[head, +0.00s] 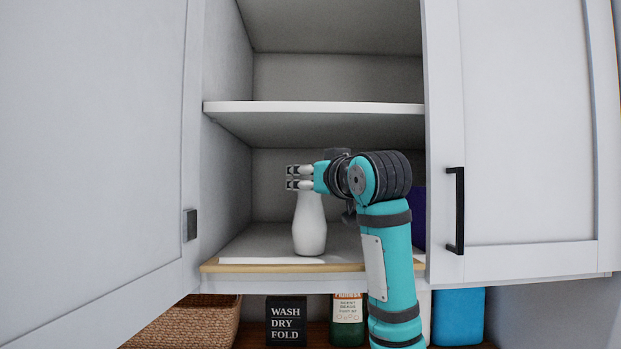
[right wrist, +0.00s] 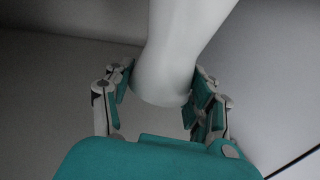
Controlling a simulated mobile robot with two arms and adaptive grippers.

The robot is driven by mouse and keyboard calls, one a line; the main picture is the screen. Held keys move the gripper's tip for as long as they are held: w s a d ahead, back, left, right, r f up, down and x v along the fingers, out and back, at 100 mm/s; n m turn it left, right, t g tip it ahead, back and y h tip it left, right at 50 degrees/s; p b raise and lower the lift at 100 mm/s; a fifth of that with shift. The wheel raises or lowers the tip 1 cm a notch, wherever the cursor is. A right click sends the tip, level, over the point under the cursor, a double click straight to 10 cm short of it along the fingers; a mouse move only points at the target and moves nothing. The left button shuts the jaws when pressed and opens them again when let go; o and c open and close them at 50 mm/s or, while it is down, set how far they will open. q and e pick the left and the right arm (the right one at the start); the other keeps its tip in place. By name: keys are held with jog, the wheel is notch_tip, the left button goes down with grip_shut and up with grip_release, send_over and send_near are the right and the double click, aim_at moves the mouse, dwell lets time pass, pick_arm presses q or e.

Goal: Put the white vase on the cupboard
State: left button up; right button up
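The white vase (head: 310,225) is upright inside the open cupboard, low over the cupboard floor (head: 266,242) near its front edge. I cannot tell whether its base rests there. My right gripper (head: 299,178) reaches in from the right at the vase's top and hides its neck. My left gripper is not in view.
A middle shelf (head: 315,108) spans above the gripper. Open doors stand at left (head: 90,140) and right (head: 525,130). A purple item (head: 418,218) is behind my arm. Below are a wicker basket (head: 185,320), a black sign (head: 286,320), a bottle (head: 347,320) and a blue container (head: 458,316).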

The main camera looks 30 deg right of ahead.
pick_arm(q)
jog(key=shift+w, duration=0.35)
pick_arm(e)
jog(key=o, duration=0.4)
jog(key=shift+w+d, duration=0.1)
jog(key=shift+c, duration=0.2)
pick_arm(q)
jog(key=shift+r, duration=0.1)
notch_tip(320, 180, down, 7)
jog(key=b, duration=0.6)
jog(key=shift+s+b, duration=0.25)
jog(key=shift+b, duration=0.15)
pick_arm(e)
jog(key=s+a, duration=0.2)
jog(key=s, duration=1)
jog(key=shift+r, duration=0.15)
